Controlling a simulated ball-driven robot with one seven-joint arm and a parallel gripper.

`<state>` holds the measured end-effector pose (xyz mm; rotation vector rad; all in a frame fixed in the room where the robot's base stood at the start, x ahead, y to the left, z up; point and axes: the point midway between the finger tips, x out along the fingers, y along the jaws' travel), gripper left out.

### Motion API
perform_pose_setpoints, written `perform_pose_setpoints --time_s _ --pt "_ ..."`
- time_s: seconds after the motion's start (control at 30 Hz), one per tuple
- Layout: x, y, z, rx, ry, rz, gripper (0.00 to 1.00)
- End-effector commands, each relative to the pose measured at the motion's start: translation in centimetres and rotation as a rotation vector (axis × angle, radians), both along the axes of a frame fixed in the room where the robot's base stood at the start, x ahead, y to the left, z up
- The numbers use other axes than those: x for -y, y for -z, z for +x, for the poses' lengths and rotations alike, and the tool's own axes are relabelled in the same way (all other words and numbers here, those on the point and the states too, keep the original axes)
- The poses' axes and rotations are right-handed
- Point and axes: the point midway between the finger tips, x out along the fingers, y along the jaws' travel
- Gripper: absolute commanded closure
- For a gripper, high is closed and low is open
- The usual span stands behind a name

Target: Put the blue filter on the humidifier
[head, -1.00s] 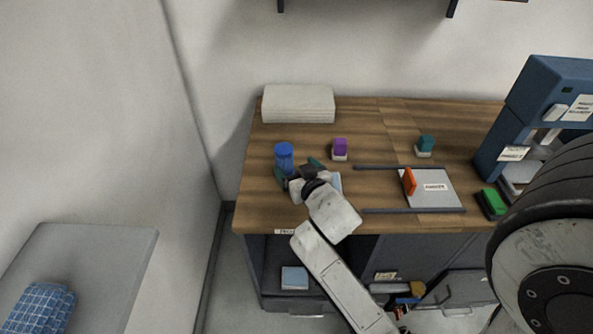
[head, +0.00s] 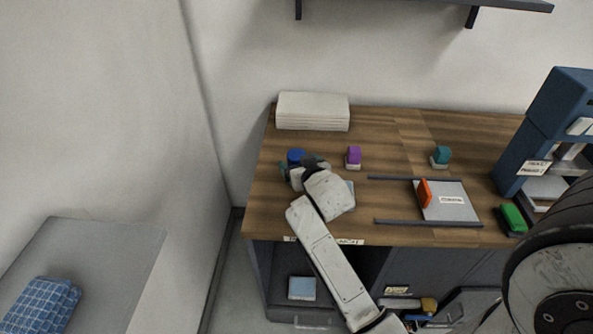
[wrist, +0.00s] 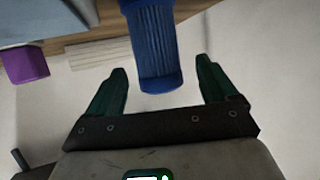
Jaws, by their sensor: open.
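A blue ribbed cylinder, which I take to be the blue filter (head: 296,154), is at the left part of the wooden bench in the head view, partly hidden behind my gripper (head: 303,165). In the wrist view the blue filter (wrist: 155,45) lies between the two green fingers of my gripper (wrist: 162,75), with a visible gap on each side. The gripper is open and holds nothing. I cannot tell which thing is the humidifier.
A white stack (head: 312,111) stands at the bench's back left. A purple-topped block (head: 354,156) and a teal-topped block (head: 442,156) stand behind. A grey plate (head: 455,212) with an orange piece (head: 424,192) lies between dark rails. A blue machine (head: 545,125) stands at the right.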

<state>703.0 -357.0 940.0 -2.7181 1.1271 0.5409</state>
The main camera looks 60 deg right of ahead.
Motion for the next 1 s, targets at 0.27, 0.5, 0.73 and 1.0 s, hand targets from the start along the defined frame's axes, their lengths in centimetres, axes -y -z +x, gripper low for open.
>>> perform_pose_setpoints --time_s 0.27,0.5,0.73,1.0 --pt "2.2 1.1 1.9 0.0 0.0 0.0 0.14" --pt "2.3 1.2 2.0 0.0 0.0 0.0 0.14" --pt "2.2 1.2 2.0 0.0 0.0 0.0 0.33" --pt "2.2 1.2 2.0 0.0 0.0 0.0 0.59"
